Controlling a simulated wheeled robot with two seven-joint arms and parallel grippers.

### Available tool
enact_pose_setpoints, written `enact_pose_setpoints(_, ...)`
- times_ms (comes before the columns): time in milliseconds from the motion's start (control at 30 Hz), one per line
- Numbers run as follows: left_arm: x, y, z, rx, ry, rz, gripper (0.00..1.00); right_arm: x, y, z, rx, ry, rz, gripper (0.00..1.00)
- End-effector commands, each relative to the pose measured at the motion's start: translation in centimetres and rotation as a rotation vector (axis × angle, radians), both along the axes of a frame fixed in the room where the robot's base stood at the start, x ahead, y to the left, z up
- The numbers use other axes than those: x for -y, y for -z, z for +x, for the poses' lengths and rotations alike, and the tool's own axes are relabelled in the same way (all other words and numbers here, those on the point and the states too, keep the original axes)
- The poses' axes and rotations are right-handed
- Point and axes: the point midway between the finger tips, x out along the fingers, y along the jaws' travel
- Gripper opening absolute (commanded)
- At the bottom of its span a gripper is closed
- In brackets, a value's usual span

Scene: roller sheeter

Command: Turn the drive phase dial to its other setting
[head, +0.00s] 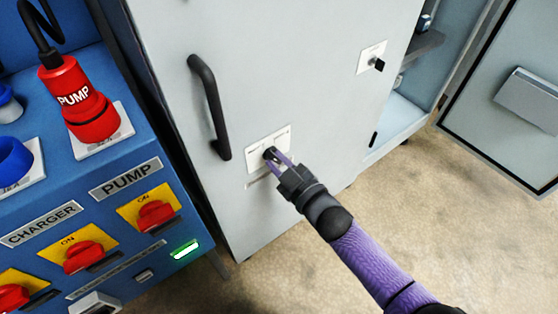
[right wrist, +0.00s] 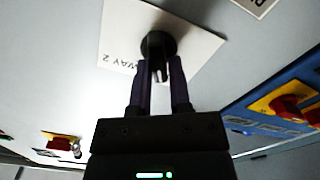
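The print is too small to read in the head view. In the right wrist view the dial (right wrist: 158,44) is a round black knob with a narrow grip, and "WAY 2" shows upside down on its plate (right wrist: 205,45). My right gripper (head: 279,158) is at the dial. In the right wrist view its two fingers (right wrist: 160,76) stand apart, either side of the dial's grip, with gaps showing. Contact cannot be told. My left gripper is out of view.
The cabinet door has a curved black handle (head: 211,108) and another small black switch (head: 377,64) at upper right. A blue panel (head: 75,190) with red switches and a red pump plug (head: 78,100) stands at left. An open compartment (head: 400,115) is at right. Floor in front is clear.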

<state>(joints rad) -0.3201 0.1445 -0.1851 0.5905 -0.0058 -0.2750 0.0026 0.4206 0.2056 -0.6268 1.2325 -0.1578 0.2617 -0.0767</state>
Motion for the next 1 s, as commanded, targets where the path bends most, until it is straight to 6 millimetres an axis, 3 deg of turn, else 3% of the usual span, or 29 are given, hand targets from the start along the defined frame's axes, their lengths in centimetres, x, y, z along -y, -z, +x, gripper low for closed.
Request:
enact_pose_setpoints(33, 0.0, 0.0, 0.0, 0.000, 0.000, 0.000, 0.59, 0.0, 0.0, 0.0, 0.000, 0.000, 0.000, 0.36)
enact_pose_setpoints(133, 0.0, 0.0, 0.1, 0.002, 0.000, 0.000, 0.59, 0.0, 0.0, 0.0, -0.001, 0.000, 0.001, 0.54)
enact_pose_setpoints(467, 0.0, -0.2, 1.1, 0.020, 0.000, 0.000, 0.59, 0.3, -0.2, -0.4, 0.001, 0.000, 0.002, 0.54)
enact_pose_setpoints(800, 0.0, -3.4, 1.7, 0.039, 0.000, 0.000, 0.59, 4.7, -0.4, -6.5, -0.001, 0.001, 0.000, 0.54)
enact_pose_setpoints(1000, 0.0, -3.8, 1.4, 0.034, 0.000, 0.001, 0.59, 5.8, -0.1, -8.0, 0.000, -0.001, 0.002, 0.54)
